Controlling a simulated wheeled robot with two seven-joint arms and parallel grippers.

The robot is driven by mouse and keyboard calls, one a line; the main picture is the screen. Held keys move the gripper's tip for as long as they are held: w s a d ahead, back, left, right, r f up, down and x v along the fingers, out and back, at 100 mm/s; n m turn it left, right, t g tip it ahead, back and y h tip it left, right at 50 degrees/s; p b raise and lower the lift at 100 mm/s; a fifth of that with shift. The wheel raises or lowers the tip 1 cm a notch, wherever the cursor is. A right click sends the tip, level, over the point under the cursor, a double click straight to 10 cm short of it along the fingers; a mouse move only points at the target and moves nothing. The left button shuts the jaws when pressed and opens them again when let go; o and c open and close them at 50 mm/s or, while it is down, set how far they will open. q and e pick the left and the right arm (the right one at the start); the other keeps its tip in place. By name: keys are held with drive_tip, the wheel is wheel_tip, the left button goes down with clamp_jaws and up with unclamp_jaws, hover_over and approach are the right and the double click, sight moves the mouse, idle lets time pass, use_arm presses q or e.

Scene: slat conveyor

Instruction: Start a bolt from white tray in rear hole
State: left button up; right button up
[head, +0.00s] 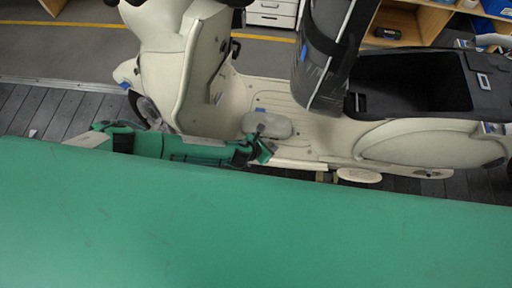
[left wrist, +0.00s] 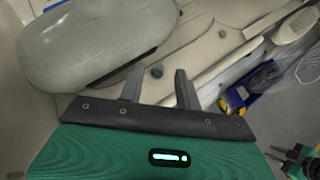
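A cream scooter (head: 190,55) stands across the head view. A pale grey rounded oval piece (head: 268,125) lies on its footboard (head: 290,110); it is large at upper left in the left wrist view (left wrist: 95,40). I cannot tell whether it is the white tray, and I make out no loose bolt. My left gripper (head: 262,131) is low beside this oval piece. In the left wrist view its two grey fingers (left wrist: 158,84) are apart with nothing held between them. Beyond them is a small dark round spot (left wrist: 157,70), hole or bolt head unclear. Another spot (left wrist: 222,33) lies farther off.
The scooter's dark seat (head: 325,55) is raised above an open black storage bin (head: 415,85). Shelves and white drawers (head: 272,12) stand behind. Dark slatted floor (head: 50,108) shows at left. My green body fills the bottom.

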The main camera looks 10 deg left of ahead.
use_arm(q)
drive_tip(key=b+v, duration=0.2)
drive_tip(key=v, duration=1)
drive_tip(key=shift+r, duration=0.1)
